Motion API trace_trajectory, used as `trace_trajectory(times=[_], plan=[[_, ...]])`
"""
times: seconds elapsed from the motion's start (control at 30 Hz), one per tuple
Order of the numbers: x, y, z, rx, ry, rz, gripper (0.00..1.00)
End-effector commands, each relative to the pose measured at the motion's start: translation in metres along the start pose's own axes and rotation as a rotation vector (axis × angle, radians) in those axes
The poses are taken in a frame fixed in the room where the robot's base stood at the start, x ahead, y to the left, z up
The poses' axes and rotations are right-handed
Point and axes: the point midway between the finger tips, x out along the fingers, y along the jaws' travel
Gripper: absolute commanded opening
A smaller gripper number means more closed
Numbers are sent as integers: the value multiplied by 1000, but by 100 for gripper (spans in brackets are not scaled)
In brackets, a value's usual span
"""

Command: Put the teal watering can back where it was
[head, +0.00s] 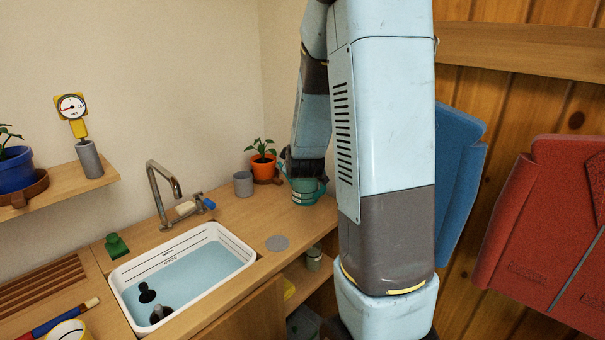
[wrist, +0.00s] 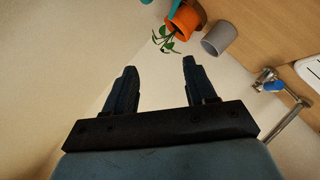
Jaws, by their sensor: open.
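The teal watering can (head: 306,190) stands on the wooden counter at the back right, partly hidden behind my arm. A small teal part of it (wrist: 175,7) shows at the top edge of the wrist view. My gripper (head: 296,172) is just above and beside the can in the head view. In the wrist view my gripper (wrist: 157,75) has its two dark fingers apart, with nothing between them but the pale wall behind. Whether a finger touches the can cannot be told.
An orange pot with a plant (head: 263,165) and a grey cup (head: 243,183) stand left of the can. The sink (head: 245,262) and tap (head: 159,195) are farther left. A flat grey disc (head: 278,243) lies on clear counter. Blue (head: 458,170) and red (head: 545,220) panels are at right.

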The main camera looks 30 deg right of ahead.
Motion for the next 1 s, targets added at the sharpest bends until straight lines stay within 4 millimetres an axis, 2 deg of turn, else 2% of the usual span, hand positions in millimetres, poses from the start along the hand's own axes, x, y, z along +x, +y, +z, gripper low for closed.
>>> trace_trajectory(times=[0.03,0.2,0.5,0.77,1.0], plan=[[-13,4,-10,41,6,-26,56],[-56,5,-32,180,-9,-139,56],[-144,1,-55,394,-87,-321,56],[-231,-7,-56,552,-205,-442,56],[-313,-17,-41,679,-350,-513,56]])
